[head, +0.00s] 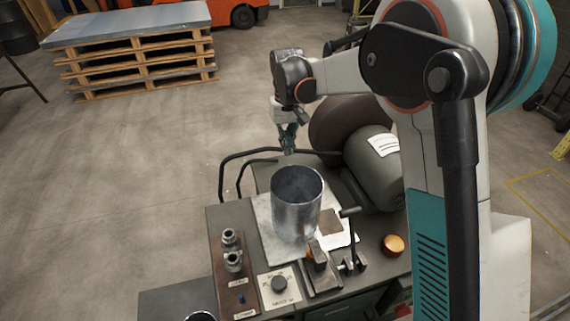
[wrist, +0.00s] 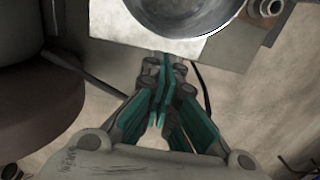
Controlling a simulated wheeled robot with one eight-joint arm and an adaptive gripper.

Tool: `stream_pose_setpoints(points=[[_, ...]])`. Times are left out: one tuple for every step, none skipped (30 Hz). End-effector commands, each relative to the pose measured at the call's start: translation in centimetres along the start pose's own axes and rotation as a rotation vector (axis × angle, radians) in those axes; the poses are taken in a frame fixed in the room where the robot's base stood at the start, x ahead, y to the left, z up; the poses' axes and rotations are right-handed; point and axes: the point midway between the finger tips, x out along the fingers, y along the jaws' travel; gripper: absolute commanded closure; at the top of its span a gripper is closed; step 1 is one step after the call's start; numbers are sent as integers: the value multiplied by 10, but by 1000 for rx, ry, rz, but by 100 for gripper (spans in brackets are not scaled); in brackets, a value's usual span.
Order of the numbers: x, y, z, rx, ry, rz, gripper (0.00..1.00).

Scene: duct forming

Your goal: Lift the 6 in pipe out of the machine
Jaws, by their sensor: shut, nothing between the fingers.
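The pipe (head: 297,203) is a grey metal cylinder with an open top. It stands upright on the machine's light metal plate (head: 268,226). In the wrist view the pipe (wrist: 185,30) shows at the top, cut off by the frame edge. My gripper (head: 288,148) has teal fingers and is behind the pipe in the head view, above its rim and apart from it. In the wrist view my gripper (wrist: 162,75) has its fingers together with nothing between them. The pipe's lower right side is partly hidden by a clamp.
A grey motor (head: 372,170) stands right of the pipe. A clamp with a handle (head: 321,262) sits in front. A black bent rail (head: 232,165) runs behind left. Open floor lies left.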

Motion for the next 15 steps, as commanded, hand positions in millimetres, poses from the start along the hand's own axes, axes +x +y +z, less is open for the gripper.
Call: stream_pose_setpoints(points=[[9,0,0,0,0,0,100],[14,0,0,0,0,0,100],[21,0,0,0,1,0,100],[27,0,0,0,1,0,100],[33,0,0,0,1,0,100],[41,0,0,0,1,0,100],[47,0,0,0,1,0,100],[53,0,0,0,1,0,100],[61,0,0,0,1,0,100],[67,0,0,0,1,0,100],[73,0,0,0,1,0,100],[81,0,0,0,1,0,100],[87,0,0,0,1,0,100],[93,0,0,0,1,0,100],[101,0,0,0,1,0,100]])
